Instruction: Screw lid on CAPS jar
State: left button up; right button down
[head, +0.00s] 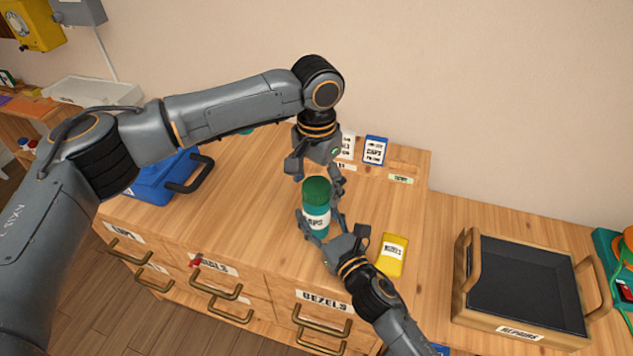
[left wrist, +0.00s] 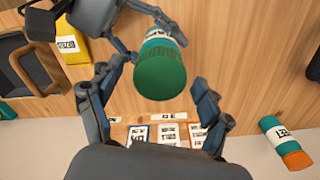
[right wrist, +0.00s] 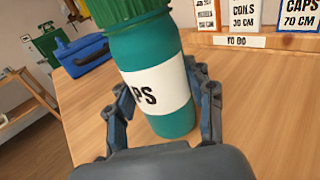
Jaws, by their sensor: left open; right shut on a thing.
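My right gripper (head: 322,222) is shut on the jar's body, with fingers on both sides of the label (right wrist: 160,105). My left gripper (head: 316,178) is open above the lid, fingers pointing down and apart from it. How tightly the lid sits cannot be told.
A yellow box (head: 392,255) stands right of the jar. Cards (head: 375,150) stand at the back. A blue toolbox (head: 158,180) is at left, and a REPAIRS tray (head: 522,330) at right. Drawers with brass handles line the front.

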pick_arm(q)
jog(key=shift+r, duration=0.15)
notch_tip(320, 180, up, 12)
dwell(0.3)
pick_arm(e)
jog(key=shift+c, duration=2.1)
grip_release()
jog(key=v, duration=1.2)
pick_arm(q)
jog(key=shift+f, duration=0.2)
